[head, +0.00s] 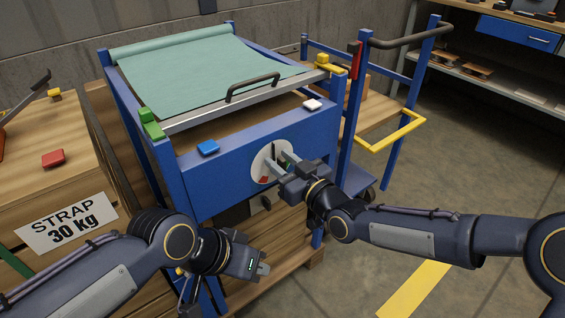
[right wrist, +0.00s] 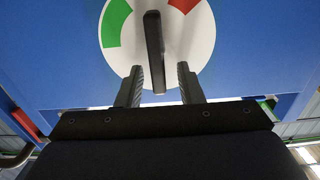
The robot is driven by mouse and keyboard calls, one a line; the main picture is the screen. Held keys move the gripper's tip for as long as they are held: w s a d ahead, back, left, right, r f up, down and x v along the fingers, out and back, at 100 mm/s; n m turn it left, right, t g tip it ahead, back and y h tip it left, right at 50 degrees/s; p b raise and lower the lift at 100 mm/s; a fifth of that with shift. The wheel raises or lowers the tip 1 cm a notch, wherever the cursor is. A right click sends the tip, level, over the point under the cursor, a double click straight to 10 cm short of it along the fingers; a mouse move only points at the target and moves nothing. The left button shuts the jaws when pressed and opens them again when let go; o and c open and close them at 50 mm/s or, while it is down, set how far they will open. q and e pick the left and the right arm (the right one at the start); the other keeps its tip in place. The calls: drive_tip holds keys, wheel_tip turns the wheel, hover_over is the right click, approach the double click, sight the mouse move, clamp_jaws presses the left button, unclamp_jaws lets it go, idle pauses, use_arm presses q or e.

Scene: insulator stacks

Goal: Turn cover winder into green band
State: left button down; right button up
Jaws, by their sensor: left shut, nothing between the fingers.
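The cover winder is a white round dial (head: 259,163) on the blue front panel of the cart, with a dark bar handle (right wrist: 154,45) across it. In the right wrist view the green band (right wrist: 116,23) lies left of the handle and the red band (right wrist: 184,4) to its right. The handle points between the two bands, on white. My right gripper (head: 281,159) is at the dial. In the right wrist view its fingers (right wrist: 160,72) are open, one either side of the handle's end, with gaps showing. My left gripper (head: 263,271) is shut and empty, low in front of the cart.
A green cover sheet (head: 190,70) with a dark-handled bar (head: 253,87) lies on the cart top. A strap crate (head: 65,222) stands left. Floor at right is open.

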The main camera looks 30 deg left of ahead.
clamp_jaws()
drive_tip(key=shift+w+m, duration=0.15)
drive_tip(key=shift+m, duration=0.15)
drive_tip(key=m, duration=0.1)
drive_tip(key=m+b, duration=0.1)
drive_tip(key=m, duration=0.1)
drive_tip(key=w+m+b, duration=0.1)
drive_tip(key=shift+d+f, duration=0.2)
drive_tip(key=shift+f, duration=0.05)
drive_tip(key=shift+w+d+f+m+b, duration=0.15)
drive_tip(key=shift+f+m+b, duration=0.8)
drive_tip(key=shift+m, duration=2.25)
drive_tip(key=shift+w+f+m+b, duration=0.25)
drive_tip(key=shift+m+b, duration=1.35)
drive_tip(key=shift+m, duration=1.6)
drive_tip(key=shift+w+d+f+m+b, duration=0.15)
drive_tip(key=shift+f+m+b, duration=0.8)
drive_tip(key=shift+m, duration=2.25)
drive_tip(key=shift+a+r+b, duration=0.1)
drive_tip(key=shift+r+b, duration=0.25)
